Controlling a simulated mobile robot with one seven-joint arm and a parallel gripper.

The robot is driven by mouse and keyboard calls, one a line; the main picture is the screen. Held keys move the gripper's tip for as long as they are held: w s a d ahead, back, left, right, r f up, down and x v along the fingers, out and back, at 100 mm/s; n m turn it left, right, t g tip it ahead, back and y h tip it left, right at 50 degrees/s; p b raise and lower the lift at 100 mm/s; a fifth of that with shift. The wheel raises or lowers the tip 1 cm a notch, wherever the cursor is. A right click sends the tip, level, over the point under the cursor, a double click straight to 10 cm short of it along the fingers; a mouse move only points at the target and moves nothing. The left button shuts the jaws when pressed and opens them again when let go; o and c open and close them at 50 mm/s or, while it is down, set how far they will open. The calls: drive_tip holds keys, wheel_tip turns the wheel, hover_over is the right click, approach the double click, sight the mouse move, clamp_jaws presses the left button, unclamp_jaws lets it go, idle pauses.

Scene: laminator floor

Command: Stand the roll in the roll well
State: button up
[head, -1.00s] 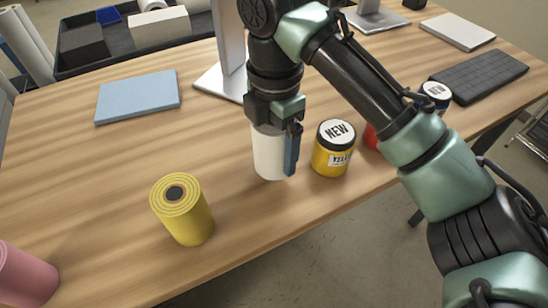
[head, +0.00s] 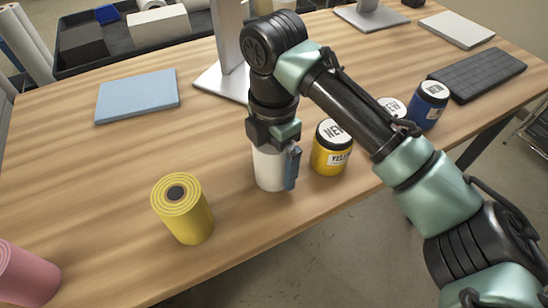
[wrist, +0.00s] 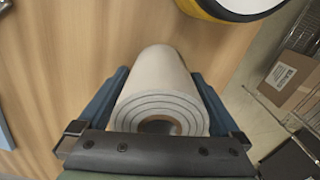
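A white roll (head: 268,168) stands about upright between the blue fingers of my gripper (head: 275,176), near the front edge of the wooden table. My gripper is shut on it from above. In the wrist view the roll (wrist: 160,85) shows its layered end and brown core, with a finger along each side. I cannot tell whether its lower end touches the table. A yellow roll (head: 184,212) stands on the table to the left of my gripper. A pink roll (head: 26,275) is at the lower left corner. I cannot make out a roll well in these views.
A yellow jar (head: 328,158) stands close right of the held roll. A blue jar (head: 428,108) and another white-lidded jar (head: 392,106) are farther right, partly behind my arm. A monitor stand (head: 222,80), light-blue pad (head: 137,97) and keyboard (head: 478,75) lie behind. The table's left middle is clear.

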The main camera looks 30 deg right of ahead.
wheel_tip(320, 180, up, 12)
drive_tip(key=shift+r, duration=0.15)
idle(0.4)
